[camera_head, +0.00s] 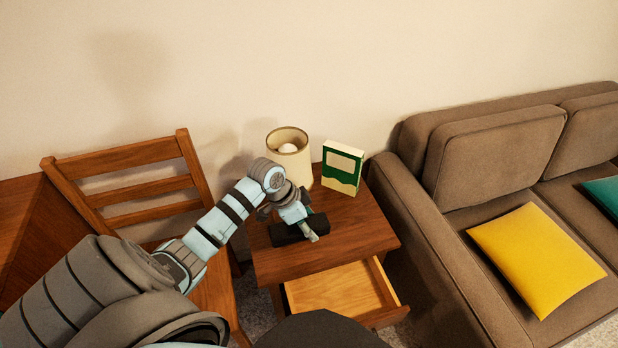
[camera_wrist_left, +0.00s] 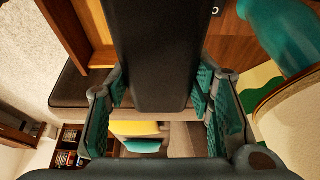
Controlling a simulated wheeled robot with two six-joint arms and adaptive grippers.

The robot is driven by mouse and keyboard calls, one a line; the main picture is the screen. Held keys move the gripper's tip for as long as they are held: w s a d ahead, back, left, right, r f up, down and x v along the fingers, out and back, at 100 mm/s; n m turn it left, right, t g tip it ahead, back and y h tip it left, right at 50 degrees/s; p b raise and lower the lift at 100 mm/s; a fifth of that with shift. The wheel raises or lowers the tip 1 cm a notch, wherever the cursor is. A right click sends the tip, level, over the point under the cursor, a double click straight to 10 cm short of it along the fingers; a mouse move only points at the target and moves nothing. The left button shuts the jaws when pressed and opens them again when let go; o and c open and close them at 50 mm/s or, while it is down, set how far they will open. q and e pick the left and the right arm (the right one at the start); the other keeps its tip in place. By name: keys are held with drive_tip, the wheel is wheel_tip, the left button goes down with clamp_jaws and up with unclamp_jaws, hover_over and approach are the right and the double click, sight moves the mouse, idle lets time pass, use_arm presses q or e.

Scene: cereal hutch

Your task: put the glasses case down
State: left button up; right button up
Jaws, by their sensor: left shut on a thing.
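The glasses case (camera_head: 285,235) is a long black box, lying roughly level at the tabletop of the wooden nightstand (camera_head: 340,236). My left gripper (camera_head: 306,228) is shut on it across its middle, from above. In the left wrist view the dark case (camera_wrist_left: 155,50) runs between the two teal-padded fingers (camera_wrist_left: 160,100). The gripper hides part of the case in the head view, and I cannot tell whether its underside touches the top. My right gripper is not in view.
A cream lamp (camera_head: 291,172) and a green-and-white box (camera_head: 342,167) stand at the back of the nightstand. Its drawer (camera_head: 338,291) is open in front. A wooden chair (camera_head: 135,158) is left, a brown sofa (camera_head: 400,225) right. The tabletop's right part is clear.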

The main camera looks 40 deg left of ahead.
use_arm(q)
drive_tip(key=b, duration=0.2)
hover_over(311, 255)
drive_tip(key=s, duration=0.1)
drive_tip(key=f, duration=0.7)
drive_tip(key=shift+a, duration=0.35)
wheel_tip(311, 255, down, 6)
drive_tip(key=shift+s+r+b, duration=0.1)
drive_tip(key=shift+s+b, duration=0.05)
drive_tip(key=shift+b, duration=1)
drive_tip(key=shift+f, duration=0.3)
drive_tip(key=shift+r, duration=0.15)
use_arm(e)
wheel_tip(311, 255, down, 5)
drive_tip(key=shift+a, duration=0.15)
use_arm(q)
drive_tip(key=o, duration=1.3)
drive_tip(key=shift+c, duration=0.2)
drive_tip(key=shift+o, duration=0.2)
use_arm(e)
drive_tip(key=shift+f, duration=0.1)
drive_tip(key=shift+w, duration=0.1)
